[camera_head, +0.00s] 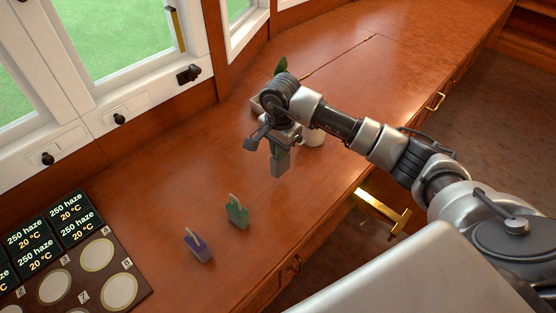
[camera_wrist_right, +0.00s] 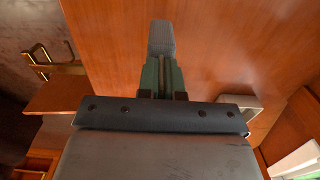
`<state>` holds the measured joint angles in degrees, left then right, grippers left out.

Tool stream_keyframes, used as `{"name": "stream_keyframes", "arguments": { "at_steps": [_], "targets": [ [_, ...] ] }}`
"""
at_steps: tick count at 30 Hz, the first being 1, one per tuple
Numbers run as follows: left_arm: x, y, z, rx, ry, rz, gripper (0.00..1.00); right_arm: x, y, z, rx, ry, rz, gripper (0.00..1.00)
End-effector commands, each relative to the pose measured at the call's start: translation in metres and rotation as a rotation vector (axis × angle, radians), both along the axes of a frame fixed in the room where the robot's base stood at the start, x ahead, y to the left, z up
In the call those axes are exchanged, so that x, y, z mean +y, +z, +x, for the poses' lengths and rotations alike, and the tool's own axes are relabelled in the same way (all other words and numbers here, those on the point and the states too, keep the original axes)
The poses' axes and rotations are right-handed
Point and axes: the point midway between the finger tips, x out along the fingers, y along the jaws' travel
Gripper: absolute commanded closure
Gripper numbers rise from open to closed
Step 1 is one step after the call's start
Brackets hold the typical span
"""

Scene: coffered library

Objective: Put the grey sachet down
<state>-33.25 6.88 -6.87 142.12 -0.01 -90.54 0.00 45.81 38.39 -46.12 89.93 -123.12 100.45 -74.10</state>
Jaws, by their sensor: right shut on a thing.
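The grey sachet (camera_head: 280,162) hangs below my right gripper (camera_head: 275,140) in the head view, over the wooden desk. My right gripper is shut on it. In the right wrist view the grey sachet (camera_wrist_right: 161,38) sticks out beyond the greenish fingers (camera_wrist_right: 161,78), with the desk behind it. It looks held above the desk, but the size of the gap is hard to tell. My left gripper is not in view.
A green tagged thing (camera_head: 237,212) and a purple one (camera_head: 198,246) stand on the desk. A numbered board with pale discs (camera_head: 97,255) lies lower left. A white object (camera_head: 313,137) is partly hidden behind my gripper. The desk (camera_head: 150,185) is clear left of the gripper.

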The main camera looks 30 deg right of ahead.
Motion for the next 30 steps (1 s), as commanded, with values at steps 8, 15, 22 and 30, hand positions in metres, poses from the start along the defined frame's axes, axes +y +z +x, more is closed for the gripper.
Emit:
{"name": "stream_keyframes", "arguments": {
  "at_steps": [8, 15, 22, 30],
  "targets": [
    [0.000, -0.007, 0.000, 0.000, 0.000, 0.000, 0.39, 0.003, -0.029, -0.001, 0.003, -0.003, 0.000, 1.00],
    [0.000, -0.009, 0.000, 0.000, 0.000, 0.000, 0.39, 0.002, -0.041, 0.000, -0.003, -0.001, -0.001, 1.00],
    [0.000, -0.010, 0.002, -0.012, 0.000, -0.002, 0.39, 0.002, -0.042, 0.000, -0.002, 0.000, -0.002, 1.00],
    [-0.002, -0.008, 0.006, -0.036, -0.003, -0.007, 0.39, 0.002, -0.043, 0.000, 0.000, -0.001, -0.001, 0.69]
  ]
}}
